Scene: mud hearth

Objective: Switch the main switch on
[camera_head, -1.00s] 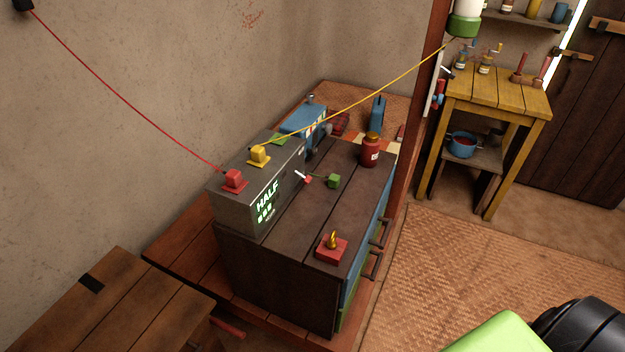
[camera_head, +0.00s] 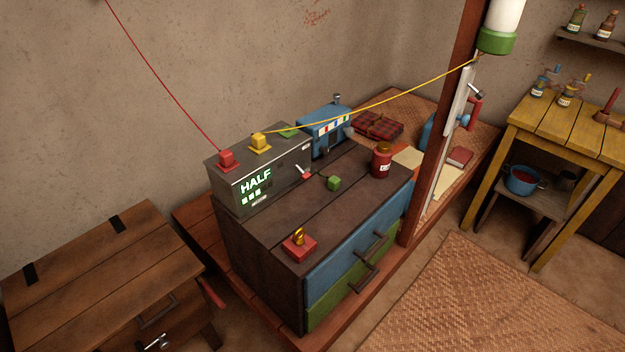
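A grey metal box (camera_head: 232,187) stands on the dark cabinet, with "HALF" and bars lit green on its front. A small lever with a white stem and red part (camera_head: 304,173) shows at the box's right front. A panel (camera_head: 459,110) with a red handle (camera_head: 474,113) and a small dark-tipped lever (camera_head: 475,90) is by the wooden post. No label tells me which of these is the main switch. Neither of my grippers is in view.
The woven mat (camera_head: 450,300) is clear.

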